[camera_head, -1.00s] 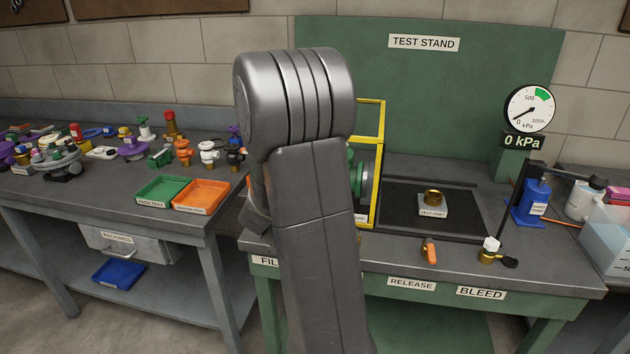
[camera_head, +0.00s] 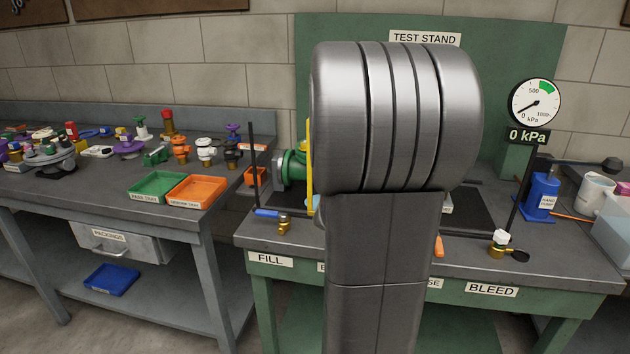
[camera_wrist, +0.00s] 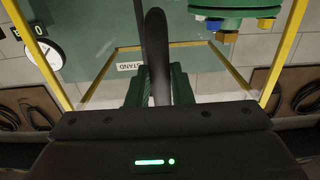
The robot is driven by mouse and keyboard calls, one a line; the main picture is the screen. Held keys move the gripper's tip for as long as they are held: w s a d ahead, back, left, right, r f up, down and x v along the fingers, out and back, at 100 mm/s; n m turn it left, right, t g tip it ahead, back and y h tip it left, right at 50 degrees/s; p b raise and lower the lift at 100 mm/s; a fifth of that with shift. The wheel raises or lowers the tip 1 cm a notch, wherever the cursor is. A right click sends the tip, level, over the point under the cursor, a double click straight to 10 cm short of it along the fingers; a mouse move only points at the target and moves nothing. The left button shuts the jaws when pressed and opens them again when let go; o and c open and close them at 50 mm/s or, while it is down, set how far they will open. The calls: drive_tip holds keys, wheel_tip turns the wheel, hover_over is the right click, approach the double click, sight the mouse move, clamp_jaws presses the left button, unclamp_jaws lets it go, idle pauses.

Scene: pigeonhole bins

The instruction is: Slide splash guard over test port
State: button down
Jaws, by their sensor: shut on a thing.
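The splash guard (camera_head: 309,165) has a yellow frame; in the head view only its left edge shows, beside my arm. In the wrist view its yellow bars (camera_wrist: 285,52) run down both sides and across. My gripper (camera_wrist: 160,84) is shut on the guard's dark upright handle (camera_wrist: 156,35). My arm hides the gripper in the head view. The test port is hidden behind my arm; only a pale sliver of its block (camera_head: 447,204) shows. A green flanged valve (camera_head: 291,166) lies left of the guard's edge; a green flange with bolts also shows in the wrist view (camera_wrist: 235,14).
The bench carries a blue-handled fill valve (camera_head: 283,223) at front left and a bleed valve (camera_head: 500,243) at front right. A blue hand pump (camera_head: 541,197) and the gauge (camera_head: 535,103), reading 0 kPa, stand right. Green (camera_head: 156,187) and orange (camera_head: 196,191) trays lie on the left table.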

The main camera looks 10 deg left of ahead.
drive_tip(key=d+b, duration=0.4)
drive_tip(key=d, duration=1.6)
drive_tip(key=shift+b, duration=0.35)
drive_tip(key=c, duration=1.3)
unclamp_jaws()
drive_tip(key=shift+s+p, duration=0.6)
drive_tip(key=shift+s, duration=3.95)
